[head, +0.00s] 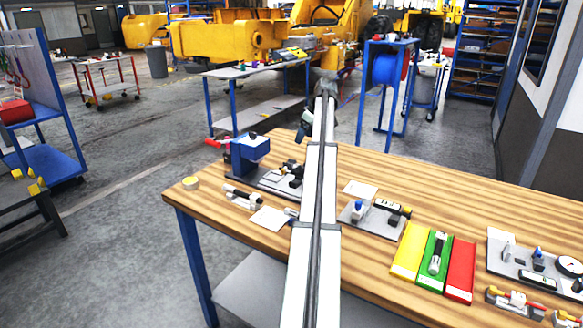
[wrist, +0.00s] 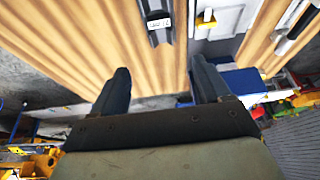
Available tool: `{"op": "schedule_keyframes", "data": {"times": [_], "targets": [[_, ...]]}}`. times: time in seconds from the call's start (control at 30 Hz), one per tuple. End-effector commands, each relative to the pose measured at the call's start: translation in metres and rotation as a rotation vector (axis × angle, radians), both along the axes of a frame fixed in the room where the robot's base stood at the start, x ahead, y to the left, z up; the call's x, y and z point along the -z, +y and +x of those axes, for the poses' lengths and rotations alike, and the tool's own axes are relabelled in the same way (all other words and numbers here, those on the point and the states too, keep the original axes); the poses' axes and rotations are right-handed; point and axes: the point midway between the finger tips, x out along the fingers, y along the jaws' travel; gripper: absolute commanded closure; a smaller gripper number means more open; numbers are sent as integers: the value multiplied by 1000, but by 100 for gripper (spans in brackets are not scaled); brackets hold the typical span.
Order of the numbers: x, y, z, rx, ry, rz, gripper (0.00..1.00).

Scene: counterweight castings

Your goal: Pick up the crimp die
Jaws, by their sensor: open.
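I cannot tell for sure which item is the crimp die. In the wrist view a dark block with a white printed label (wrist: 158,22) lies on the wooden bench top, at the top edge and partly cut off. My gripper (wrist: 160,82) is open and empty, its two dark fingers wide apart below that block in the picture, with bench and floor showing between them. In the head view my arm reaches over the bench's left part; the fingertips are too small to make out. Small metal cylinders (head: 240,196) lie left of the arm there.
The bench's back right is bare.

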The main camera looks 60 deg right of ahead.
Motion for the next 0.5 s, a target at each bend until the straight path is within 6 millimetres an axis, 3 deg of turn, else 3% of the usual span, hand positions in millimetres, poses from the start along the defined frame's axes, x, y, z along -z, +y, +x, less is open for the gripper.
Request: {"op": "schedule_keyframes", "data": {"times": [0.17,0.5], "targets": [[15,1,6,-4,1,4,23],[65,1,27,-2,2,1,23]]}}
